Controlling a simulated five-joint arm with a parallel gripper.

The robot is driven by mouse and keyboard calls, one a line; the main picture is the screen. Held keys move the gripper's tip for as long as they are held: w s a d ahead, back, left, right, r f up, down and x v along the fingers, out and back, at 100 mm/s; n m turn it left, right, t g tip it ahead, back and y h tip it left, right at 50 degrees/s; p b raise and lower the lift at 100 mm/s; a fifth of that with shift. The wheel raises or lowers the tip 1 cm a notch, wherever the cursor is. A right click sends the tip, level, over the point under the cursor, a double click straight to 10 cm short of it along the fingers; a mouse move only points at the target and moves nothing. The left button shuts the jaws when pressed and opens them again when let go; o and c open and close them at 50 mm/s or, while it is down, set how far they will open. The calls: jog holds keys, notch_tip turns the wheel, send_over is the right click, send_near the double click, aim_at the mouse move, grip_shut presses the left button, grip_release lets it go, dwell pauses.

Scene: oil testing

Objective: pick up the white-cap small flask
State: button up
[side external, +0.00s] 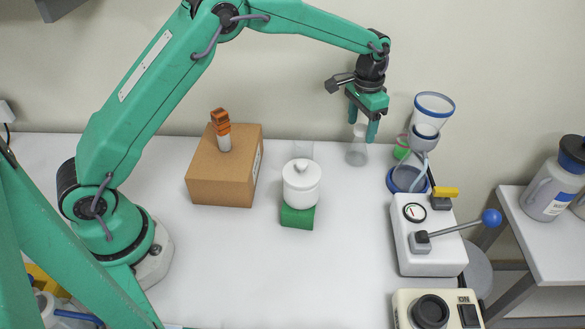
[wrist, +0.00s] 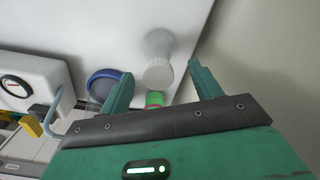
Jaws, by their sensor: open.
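The small flask (side external: 357,154) is clear, with a white cap, and stands upright on the white table at the back. My gripper (side external: 362,126) points down over it, open, with its two green fingers on either side of the cap region. In the wrist view the flask (wrist: 157,45) with its white cap (wrist: 158,75) shows between the open fingertips (wrist: 159,72), with a gap on each side. I cannot tell whether a finger touches it.
A blue-rimmed funnel apparatus (side external: 426,133) stands close on the right, with a green item (side external: 401,153) beside it. A white gauge device (side external: 430,250) is nearer. A cardboard box (side external: 213,176) and white lidded jar (side external: 301,186) stand left. The front middle table is clear.

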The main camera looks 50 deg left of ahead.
jog(key=shift+d+f, duration=0.1)
jog(key=shift+f, duration=2.05)
jog(key=c, duration=1.1)
jog(key=shift+r, duration=0.2)
jog(key=shift+r, duration=0.55)
jog(key=r, duration=0.3)
jog(key=shift+s+d+r, duration=0.15)
jog(key=shift+s+d, duration=0.2)
jog(key=shift+d, duration=0.05)
jog(key=s+d+r, duration=0.4)
jog(key=d, duration=0.1)
jog(key=s+d+r, duration=0.2)
jog(key=s+d, duration=0.1)
jog(key=shift+r, duration=0.1)
